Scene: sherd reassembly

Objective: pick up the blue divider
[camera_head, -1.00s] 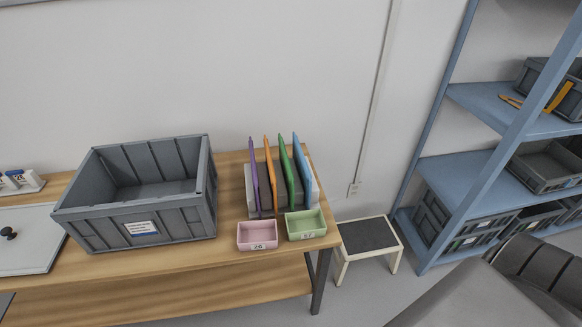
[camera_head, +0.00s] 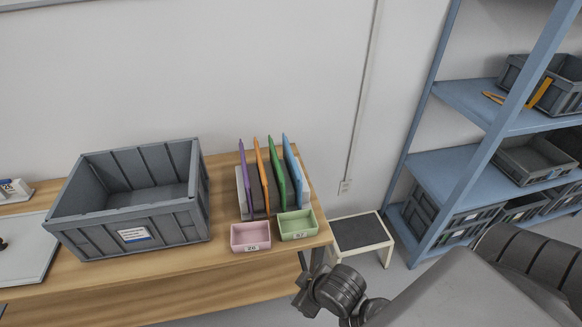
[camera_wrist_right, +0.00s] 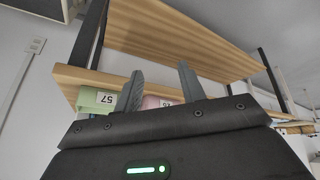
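The blue divider (camera_head: 291,160) stands upright in a grey rack (camera_head: 243,199) on the wooden table, at the right end of a row with purple (camera_head: 245,175), orange (camera_head: 262,172) and green (camera_head: 277,165) dividers. My right arm is at the lower right of the head view, below the table's right end and apart from the divider. In the right wrist view my right gripper (camera_wrist_right: 160,70) has its two fingers apart with nothing between them. The divider cannot be made out there. My left gripper is not in view.
A pink bin (camera_head: 250,237) and a green bin (camera_head: 297,225) stand in front of the rack. A large grey crate (camera_head: 170,222) is to its left. A step stool (camera_head: 381,253) and blue shelving (camera_head: 452,172) with grey boxes are to the right.

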